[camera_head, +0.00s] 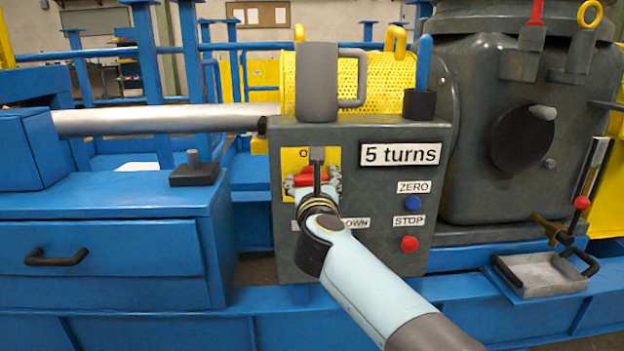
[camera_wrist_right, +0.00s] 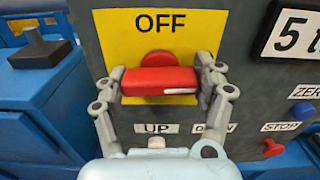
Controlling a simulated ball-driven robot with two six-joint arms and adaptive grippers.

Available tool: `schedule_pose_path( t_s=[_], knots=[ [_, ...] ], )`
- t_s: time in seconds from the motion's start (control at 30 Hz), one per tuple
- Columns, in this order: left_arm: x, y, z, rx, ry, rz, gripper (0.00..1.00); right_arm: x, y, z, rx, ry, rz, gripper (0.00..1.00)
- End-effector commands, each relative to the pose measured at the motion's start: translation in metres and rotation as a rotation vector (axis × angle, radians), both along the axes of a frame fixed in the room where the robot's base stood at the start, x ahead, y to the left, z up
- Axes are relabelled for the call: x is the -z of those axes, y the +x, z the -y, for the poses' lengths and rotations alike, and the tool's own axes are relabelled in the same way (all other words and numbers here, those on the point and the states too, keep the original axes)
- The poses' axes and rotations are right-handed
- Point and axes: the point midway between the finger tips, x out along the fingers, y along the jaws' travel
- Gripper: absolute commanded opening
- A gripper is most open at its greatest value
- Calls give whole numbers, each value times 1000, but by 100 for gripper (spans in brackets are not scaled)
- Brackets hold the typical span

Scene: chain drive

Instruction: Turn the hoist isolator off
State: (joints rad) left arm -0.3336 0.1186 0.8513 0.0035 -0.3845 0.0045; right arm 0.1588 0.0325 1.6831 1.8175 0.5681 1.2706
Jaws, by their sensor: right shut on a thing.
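The hoist isolator is a red handle (camera_head: 312,177) on a yellow plate (camera_head: 292,158) at the upper left of a dark grey control box (camera_head: 372,255). In the right wrist view the red handle (camera_wrist_right: 158,81) lies level, with a white mark near its right end. The word OFF stands above it on the yellow plate (camera_wrist_right: 120,30). My right gripper (camera_head: 317,182) is shut on the handle, one finger at each end, as the right wrist view shows (camera_wrist_right: 160,84). The gripper partly hides the plate in the head view. My left gripper is not in view.
Below the handle are UP and DOWN labels, partly hidden. A blue ZERO button (camera_head: 412,202) and red STOP button (camera_head: 409,244) sit to the right, under a "5 turns" display (camera_head: 400,154). A grey mug (camera_head: 317,85) and black cup (camera_head: 419,105) stand on the box.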

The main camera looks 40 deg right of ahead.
Motion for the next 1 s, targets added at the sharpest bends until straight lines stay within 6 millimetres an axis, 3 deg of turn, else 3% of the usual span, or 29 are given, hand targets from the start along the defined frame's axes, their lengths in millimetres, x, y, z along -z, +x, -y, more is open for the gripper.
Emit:
schedule_pose_path(
  t_s=[0.83, 1.0],
  knots=[
    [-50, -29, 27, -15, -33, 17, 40, -4, 0, -1, -1, -610, -375, 37],
    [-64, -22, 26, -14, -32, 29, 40, -4, 0, -1, -2, -749, -460, 37]
  ],
)
